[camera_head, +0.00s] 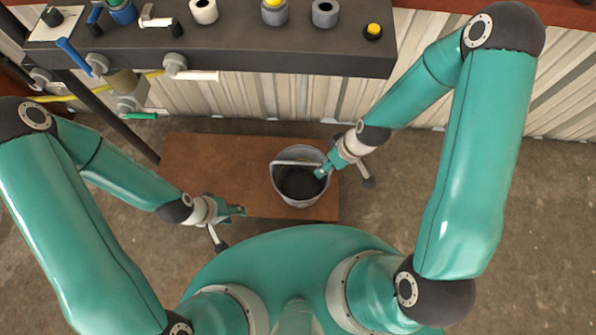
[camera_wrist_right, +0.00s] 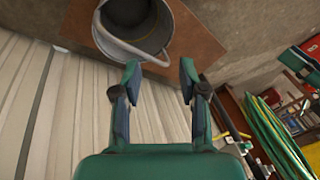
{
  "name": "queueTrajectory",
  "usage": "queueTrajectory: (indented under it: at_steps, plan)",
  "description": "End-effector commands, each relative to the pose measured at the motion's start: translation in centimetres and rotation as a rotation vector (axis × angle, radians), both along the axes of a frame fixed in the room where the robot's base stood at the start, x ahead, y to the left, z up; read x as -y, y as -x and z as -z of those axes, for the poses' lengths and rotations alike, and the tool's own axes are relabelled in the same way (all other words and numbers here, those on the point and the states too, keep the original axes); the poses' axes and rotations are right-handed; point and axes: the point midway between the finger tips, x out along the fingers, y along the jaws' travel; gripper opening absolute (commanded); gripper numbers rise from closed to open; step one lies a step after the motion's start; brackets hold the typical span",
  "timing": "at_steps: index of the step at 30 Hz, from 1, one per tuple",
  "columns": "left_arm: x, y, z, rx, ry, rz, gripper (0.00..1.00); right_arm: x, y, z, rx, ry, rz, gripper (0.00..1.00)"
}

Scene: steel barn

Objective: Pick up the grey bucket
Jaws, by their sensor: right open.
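The grey bucket (camera_head: 300,194) stands upright near the right end of a low brown platform, its light handle (camera_head: 297,162) lying over the far side of the rim. In the right wrist view the bucket (camera_wrist_right: 112,44) is at the top, beyond the fingertips, with the handle on the near side. My right gripper (camera_head: 322,173) is at the bucket's right rim in the head view; whether it touches is unclear. In the right wrist view my right gripper (camera_wrist_right: 160,73) is open with nothing between its fingers. My left gripper (camera_head: 240,211) is over the platform's front edge, left of the bucket; its jaw opening is unclear.
The brown platform (camera_head: 215,165) is bare left of the bucket. Behind it, a dark shelf (camera_head: 230,52) carries valves and buttons against a corrugated wall (camera_head: 290,98). In the right wrist view a green hose (camera_wrist_right: 275,135) hangs at the right. Bare floor lies right of the platform.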

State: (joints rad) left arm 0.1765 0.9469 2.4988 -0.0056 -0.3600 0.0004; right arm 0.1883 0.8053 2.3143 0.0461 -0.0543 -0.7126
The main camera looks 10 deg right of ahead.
Motion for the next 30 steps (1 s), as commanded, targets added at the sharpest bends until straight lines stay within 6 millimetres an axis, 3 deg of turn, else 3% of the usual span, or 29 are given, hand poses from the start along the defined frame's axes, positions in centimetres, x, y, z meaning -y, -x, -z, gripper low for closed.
queueTrajectory:
  at_steps: [1,6,9,17,30]
  plan:
    - [0.0,0.0,3.3,0.0,0.0,0.0,0.4,0.4,-1.6,2.2,0.051,0.009,-0.106,0.42]
    - [0.0,0.0,7.4,0.0,0.0,0.0,0.4,1.2,-5.3,3.0,0.196,0.024,-0.467,0.42]
    - [0.0,0.0,8.8,0.0,0.0,0.0,0.4,1.5,-6.6,2.9,0.259,0.028,-0.621,0.42]
    - [0.0,0.0,9.8,0.001,0.0,0.0,0.4,1.1,-7.7,3.5,0.317,0.03,-0.771,0.42]
    - [0.0,0.0,11.3,0.0,0.0,0.0,0.4,-2.1,-8.6,11.6,0.316,0.03,-0.767,0.42]
